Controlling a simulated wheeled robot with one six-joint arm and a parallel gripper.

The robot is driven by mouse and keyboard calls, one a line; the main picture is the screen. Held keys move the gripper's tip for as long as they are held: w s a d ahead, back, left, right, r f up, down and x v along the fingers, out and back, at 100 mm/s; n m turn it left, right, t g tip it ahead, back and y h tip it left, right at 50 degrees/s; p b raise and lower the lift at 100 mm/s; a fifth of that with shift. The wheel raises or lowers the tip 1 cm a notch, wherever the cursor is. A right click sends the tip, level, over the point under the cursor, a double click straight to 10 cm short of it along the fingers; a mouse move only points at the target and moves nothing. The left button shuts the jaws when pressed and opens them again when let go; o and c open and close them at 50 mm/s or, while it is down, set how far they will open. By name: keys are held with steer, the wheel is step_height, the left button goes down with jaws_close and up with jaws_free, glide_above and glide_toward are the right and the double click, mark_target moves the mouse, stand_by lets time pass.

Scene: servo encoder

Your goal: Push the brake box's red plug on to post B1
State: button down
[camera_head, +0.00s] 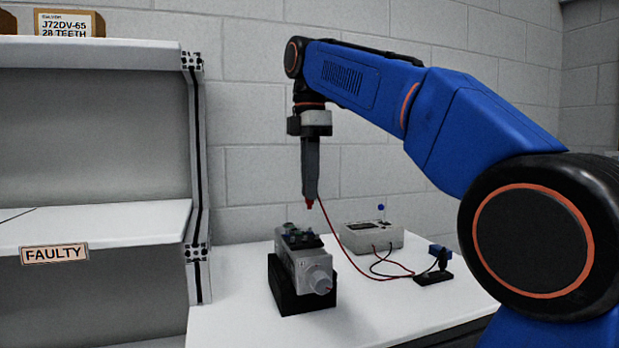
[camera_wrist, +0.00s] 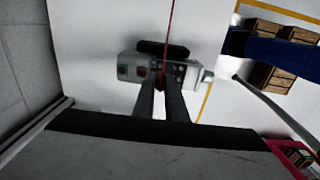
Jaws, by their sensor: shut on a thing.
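My gripper (camera_head: 310,192) points straight down and is shut on the red plug (camera_head: 309,204), whose tip shows below the fingers. The plug hangs above a grey servo motor (camera_head: 301,264), apart from it. The motor lies in a black cradle (camera_head: 288,297) and carries a dark terminal block (camera_head: 301,240) on top. Which post is B1 is too small to read. A red lead runs from the plug down towards the brake box (camera_head: 371,236). In the wrist view, the finger ends (camera_wrist: 160,93) overlap the near edge of the motor (camera_wrist: 130,68); the plug is mostly hidden.
A black stand (camera_head: 433,277) with a blue part is to the right of the motor. Red and black leads lie on the white table (camera_head: 235,320) between it and the box. A shelf (camera_head: 110,225) labelled FAULTY stands at left. The table's front left is clear.

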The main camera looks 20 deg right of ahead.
steer(key=shift+f, duration=2.35)
steer(key=shift+f, duration=0.2)
steer(key=c, duration=1.7)
jaws_free()
steer(key=shift+r, duration=0.1)
steer(key=shift+r, duration=3.4)
